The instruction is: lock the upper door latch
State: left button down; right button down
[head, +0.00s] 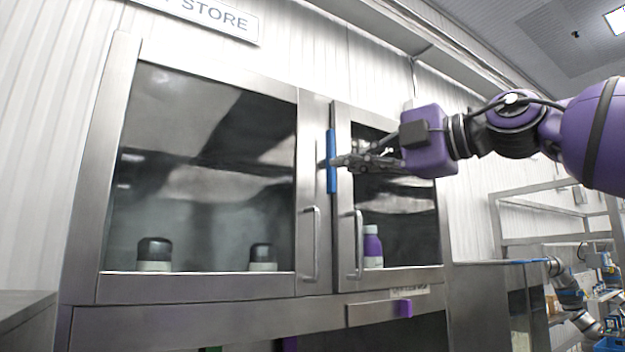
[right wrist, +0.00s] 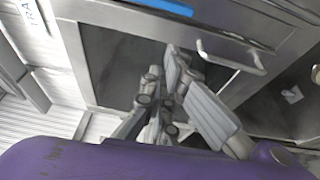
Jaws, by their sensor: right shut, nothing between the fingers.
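The upper door latch appears to be the upright blue bar (head: 331,160) at the seam between the two glass doors, above the handles. My right gripper (head: 338,161) reaches in from the right, its fingertips at the bar's right edge in the head view; I cannot tell whether they touch it. It is shut with nothing held. The right wrist view shows its grey-padded fingers (right wrist: 178,72) in front of the cabinet. A blue strip (right wrist: 165,6) lies at the top of that view; I cannot tell if it is the same bar. My left gripper is not in view.
The left glass door (head: 210,190) and right glass door (head: 400,225) look closed. Metal handles (head: 310,245) (head: 357,245) stick out below the bar.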

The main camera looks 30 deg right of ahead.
jog(key=shift+m, duration=0.3)
jog(key=x, duration=0.4)
jog(key=a+x, duration=0.1)
jog(key=x, duration=0.4)
jog(key=shift+a+b, duration=0.15)
jog(key=shift+b, duration=0.25)
jog(key=d, duration=0.3)
jog(key=shift+w+d+r+p, duration=0.1)
jog(key=shift+d+r+p, duration=0.15)
jog(key=shift+p, duration=0.15)
jog(key=shift+d+f, duration=0.1)
jog(key=shift+d, duration=0.3)
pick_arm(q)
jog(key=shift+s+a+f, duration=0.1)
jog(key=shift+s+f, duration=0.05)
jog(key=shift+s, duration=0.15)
pick_arm(e)
jog(key=shift+a, duration=0.2)
